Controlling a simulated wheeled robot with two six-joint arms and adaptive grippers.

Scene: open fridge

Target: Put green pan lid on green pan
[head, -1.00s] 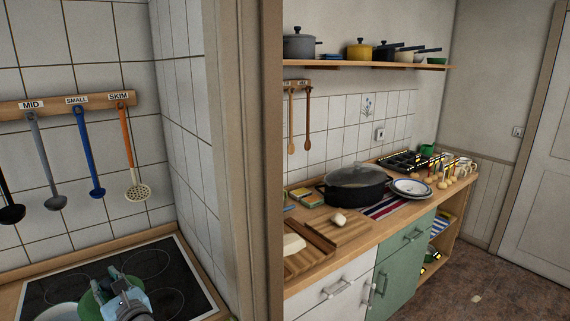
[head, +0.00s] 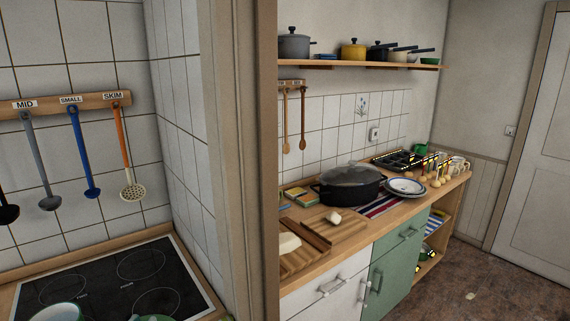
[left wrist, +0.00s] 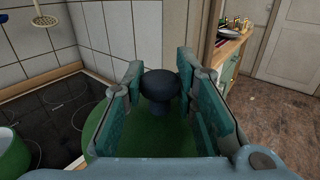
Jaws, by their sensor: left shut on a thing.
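The green pan lid (left wrist: 150,138) is in the left wrist view, with a dark knob (left wrist: 160,84) on top. My left gripper (left wrist: 160,76) has its teal fingers on both sides of the knob and is shut on it. A green pan (left wrist: 12,155) is partly cut off at the left edge of that view, apart from the lid. In the head view, the pan's rim (head: 62,311) shows at the bottom left, and a green edge, apparently the lid (head: 152,318), shows to its right. My left gripper is out of the head view. My right gripper is in neither view.
The black hob (head: 112,272) is mostly bare behind the pan. A wall end (head: 245,160) stands right of the hob. Ladles and a skimmer (head: 131,190) hang above. Beyond, a counter holds a large black pot (head: 350,188) and plates (head: 405,187).

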